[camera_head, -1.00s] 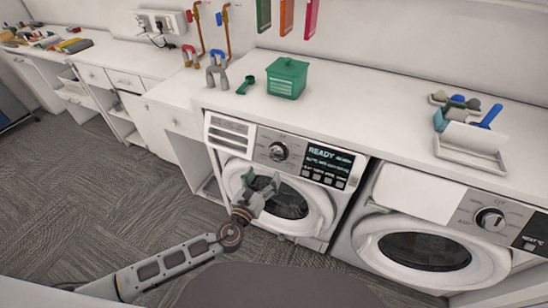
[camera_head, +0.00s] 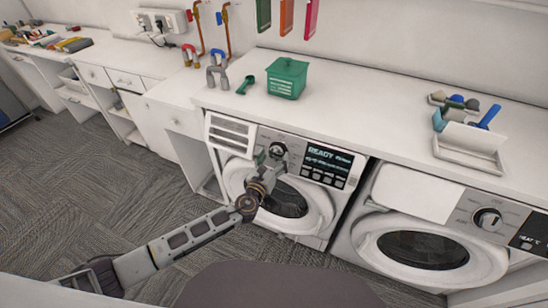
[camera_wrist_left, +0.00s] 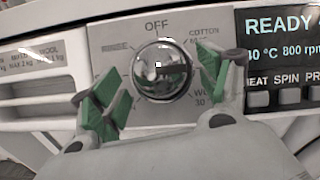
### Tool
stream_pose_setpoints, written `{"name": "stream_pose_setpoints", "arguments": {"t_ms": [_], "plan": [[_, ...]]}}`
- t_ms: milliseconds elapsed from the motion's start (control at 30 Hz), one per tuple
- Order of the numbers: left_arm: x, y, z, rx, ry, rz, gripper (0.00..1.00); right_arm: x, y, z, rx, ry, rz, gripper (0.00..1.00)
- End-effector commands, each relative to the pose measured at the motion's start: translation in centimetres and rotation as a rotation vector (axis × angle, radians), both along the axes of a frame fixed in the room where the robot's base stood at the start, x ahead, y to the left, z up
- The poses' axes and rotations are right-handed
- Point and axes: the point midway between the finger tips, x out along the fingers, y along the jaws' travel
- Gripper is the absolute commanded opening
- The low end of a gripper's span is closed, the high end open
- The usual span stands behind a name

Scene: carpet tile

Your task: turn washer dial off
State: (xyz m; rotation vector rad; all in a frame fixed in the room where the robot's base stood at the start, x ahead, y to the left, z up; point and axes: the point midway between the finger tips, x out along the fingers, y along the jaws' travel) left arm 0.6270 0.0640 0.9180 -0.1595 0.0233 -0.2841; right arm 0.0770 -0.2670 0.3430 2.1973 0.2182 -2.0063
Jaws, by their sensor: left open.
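The washer (camera_head: 318,205) stands under the counter, with a round dial (camera_head: 278,149) on its panel left of a lit display (camera_head: 328,163) reading READY. In the left wrist view the shiny dial (camera_wrist_left: 161,70) sits below the word OFF, with RINSE and COTTON labels around it. Which way the dial points is hard to tell. My left gripper (camera_head: 268,160) is at the panel; in the wrist view its green-padded fingers (camera_wrist_left: 155,95) are open, one on each side of the dial, with gaps between them and it. My right gripper is not in view.
A second machine (camera_head: 425,245) with its own dial (camera_head: 488,218) stands to the right. The detergent drawer (camera_head: 230,134) is left of the dial.

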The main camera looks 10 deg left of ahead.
Motion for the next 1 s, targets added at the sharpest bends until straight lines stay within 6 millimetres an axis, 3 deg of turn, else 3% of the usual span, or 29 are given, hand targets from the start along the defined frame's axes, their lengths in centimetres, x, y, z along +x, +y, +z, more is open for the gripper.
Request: {"name": "stream_pose_setpoints", "arguments": {"t_ms": [400, 767, 1000], "plan": [[0.42, -0.11, -0.01, 0.000, 0.000, 0.000, 0.76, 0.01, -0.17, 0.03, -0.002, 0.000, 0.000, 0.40], [0.41, -0.10, -0.01, 0.000, 0.000, 0.000, 0.31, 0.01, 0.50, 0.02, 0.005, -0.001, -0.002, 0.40], [0.38, -0.13, -0.04, -0.010, 0.004, 0.006, 0.30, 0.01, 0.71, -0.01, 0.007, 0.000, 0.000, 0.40]]}}
